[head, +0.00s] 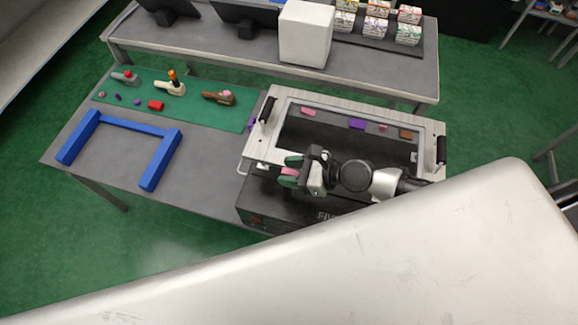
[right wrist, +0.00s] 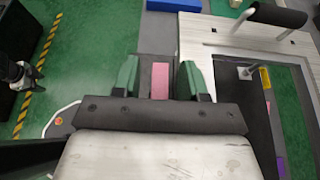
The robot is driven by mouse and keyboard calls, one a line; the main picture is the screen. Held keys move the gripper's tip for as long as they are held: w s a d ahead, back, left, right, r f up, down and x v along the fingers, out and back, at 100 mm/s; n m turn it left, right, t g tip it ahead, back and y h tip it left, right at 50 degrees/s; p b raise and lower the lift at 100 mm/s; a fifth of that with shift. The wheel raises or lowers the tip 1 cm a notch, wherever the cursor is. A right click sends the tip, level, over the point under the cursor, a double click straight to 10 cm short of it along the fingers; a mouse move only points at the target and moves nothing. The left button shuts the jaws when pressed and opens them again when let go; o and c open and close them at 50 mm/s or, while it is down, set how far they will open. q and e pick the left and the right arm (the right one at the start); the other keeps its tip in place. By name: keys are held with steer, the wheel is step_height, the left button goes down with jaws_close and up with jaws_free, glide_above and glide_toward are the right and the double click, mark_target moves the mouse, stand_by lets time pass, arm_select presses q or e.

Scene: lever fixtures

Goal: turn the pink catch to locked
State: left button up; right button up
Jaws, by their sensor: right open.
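The pink catch (right wrist: 160,80) shows in the right wrist view as a flat pink bar between my right gripper's fingers. In the head view only a little pink (head: 289,171) shows between the green fingertips. My right gripper (head: 290,171) is open, at the left end of the black machine. In the right wrist view its green fingers (right wrist: 160,78) stand on both sides of the bar, with a gap on each side. The catch's mount and its locked mark are hidden, so I cannot tell its setting. My left gripper is not in the head view.
The black machine (head: 262,212) carries a pale frame (head: 345,100) with upright black handles. A blue bracket (head: 137,132) lies on the grey table at left. A green mat (head: 195,112) behind holds several small lever fixtures. A white surface covers the lower right.

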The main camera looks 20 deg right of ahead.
steer(key=shift+w+a+f, duration=0.1)
steer(key=shift+w+a, duration=0.05)
steer(key=shift+a, duration=0.05)
